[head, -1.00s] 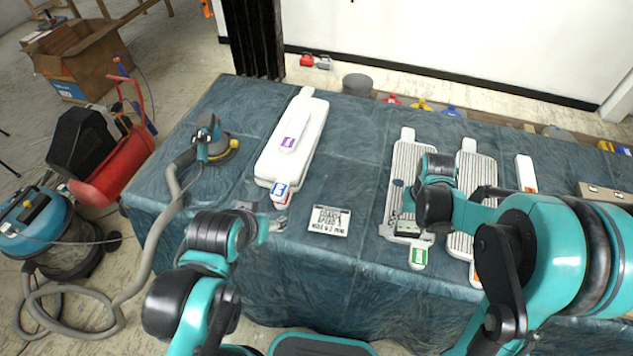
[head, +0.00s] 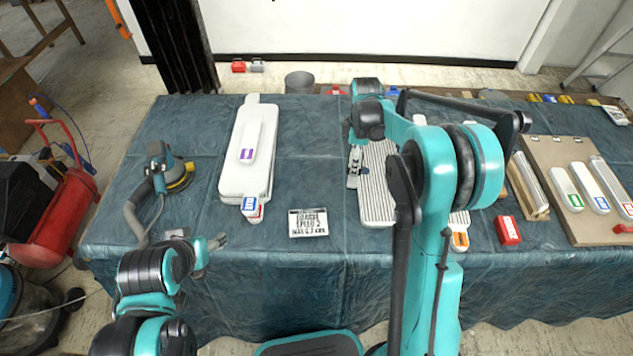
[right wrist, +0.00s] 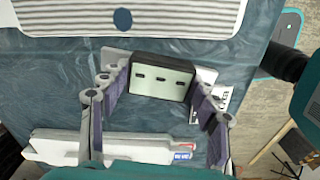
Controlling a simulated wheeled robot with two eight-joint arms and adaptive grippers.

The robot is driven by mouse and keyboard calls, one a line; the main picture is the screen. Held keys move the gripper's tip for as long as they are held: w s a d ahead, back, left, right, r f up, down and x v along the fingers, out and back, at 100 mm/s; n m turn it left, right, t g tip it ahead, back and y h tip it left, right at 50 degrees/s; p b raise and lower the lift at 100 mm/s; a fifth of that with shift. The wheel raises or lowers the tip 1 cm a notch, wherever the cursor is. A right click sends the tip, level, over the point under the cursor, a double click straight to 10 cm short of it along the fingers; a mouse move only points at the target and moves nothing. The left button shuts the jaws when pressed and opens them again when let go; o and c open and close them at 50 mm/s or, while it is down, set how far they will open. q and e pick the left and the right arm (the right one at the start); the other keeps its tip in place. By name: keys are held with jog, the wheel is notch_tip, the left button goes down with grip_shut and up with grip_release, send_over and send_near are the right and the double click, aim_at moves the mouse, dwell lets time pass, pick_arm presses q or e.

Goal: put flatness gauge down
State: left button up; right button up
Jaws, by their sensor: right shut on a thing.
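The flatness gauge (right wrist: 160,80) is a dark block with a pale face and several dark slots, in the right wrist view. My right gripper (right wrist: 157,100) is shut on it, one finger on each side. In the head view the gauge (head: 355,165) shows small and grey at the left edge of the ribbed white panel (head: 376,195), partly hidden by my right arm. I cannot tell whether it touches anything below. My left gripper (head: 219,242) hangs near the table's front edge, apart from the objects; its finger gap is unclear.
A white panel (head: 233,170) with a purple-labelled bar lies on the blue cloth (head: 315,270) to the left. A lettered card (head: 308,223) lies between the panels. A sander (head: 168,172) stands far left. A red block (head: 508,230) and a board (head: 560,165) with bars are right.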

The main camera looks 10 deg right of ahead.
jog(key=shift+w+d+r+n, duration=0.25)
jog(key=shift+w+d+n, duration=0.05)
jog(key=shift+w+n, duration=0.35)
jog(key=shift+n, duration=0.25)
jog(key=w+a+f+b, duration=0.1)
jog(key=a+f, duration=0.1)
jog(key=a, duration=0.1)
jog(key=w+a+f+b, duration=0.1)
jog(key=a+f, duration=0.1)
jog(key=a, duration=0.2)
jog(key=w+a+f+b, duration=0.1)
jog(key=w+a+f, duration=0.1)
jog(key=a+f, duration=0.1)
jog(key=shift+w+a+b, duration=0.1)
jog(key=shift+a+b, duration=0.15)
jog(key=shift+b, duration=0.1)
jog(key=shift+a+f+b, duration=0.1)
jog(key=shift+f+b, duration=0.75)
jog(key=shift+f, duration=1.05)
jog(key=shift+f, duration=0.25)
jog(key=o, duration=1.3)
jog(key=shift+c, duration=0.2)
jog(key=shift+r, duration=0.1)
